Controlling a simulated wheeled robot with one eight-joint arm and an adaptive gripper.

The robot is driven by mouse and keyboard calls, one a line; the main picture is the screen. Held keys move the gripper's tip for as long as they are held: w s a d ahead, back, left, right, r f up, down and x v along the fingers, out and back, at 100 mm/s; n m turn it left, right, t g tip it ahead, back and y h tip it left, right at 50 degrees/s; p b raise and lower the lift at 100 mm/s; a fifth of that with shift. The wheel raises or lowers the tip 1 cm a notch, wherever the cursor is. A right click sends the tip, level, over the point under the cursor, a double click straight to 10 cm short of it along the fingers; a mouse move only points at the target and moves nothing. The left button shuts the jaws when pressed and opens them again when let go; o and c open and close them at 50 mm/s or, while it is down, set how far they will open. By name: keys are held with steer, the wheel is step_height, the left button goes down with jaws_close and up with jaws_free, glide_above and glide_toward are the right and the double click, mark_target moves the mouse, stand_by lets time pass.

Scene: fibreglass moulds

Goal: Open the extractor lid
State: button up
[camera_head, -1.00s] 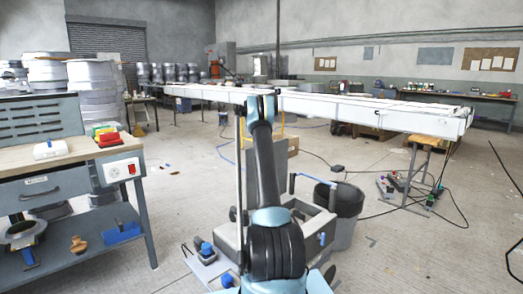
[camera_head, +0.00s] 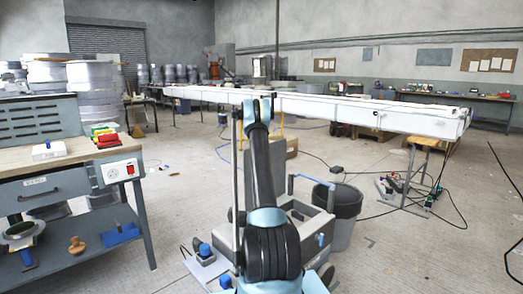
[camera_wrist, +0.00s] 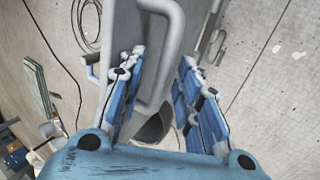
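My gripper (camera_wrist: 158,68) shows in the wrist view with its blue fingers spread apart. A pale grey bent-tube handle (camera_wrist: 176,45) lies between and beyond the fingers, on a pale slab-like part; I see no clear grip on it. I cannot tell for sure whether this is the extractor lid's handle. In the head view a grey boxy unit (camera_head: 289,232) with a blue handle stands on the floor beside my arm and may be the extractor. My arm partly covers it. My gripper is not distinguishable in the head view, where the arm ends near the long white structure.
The long white structure (camera_head: 395,117) crosses ahead at raised height. A dark bin (camera_head: 345,208) stands right of the grey unit, with cables on the floor beyond. A workbench (camera_head: 62,160) stands at the left. Open floor (camera_head: 185,195) lies between bench and unit.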

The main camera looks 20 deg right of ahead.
steer(key=shift+w+r, duration=0.1)
steer(key=v, duration=0.7)
steer(key=shift+w, duration=0.2)
steer(key=shift+a+r, duration=0.1)
stand_by(0.3)
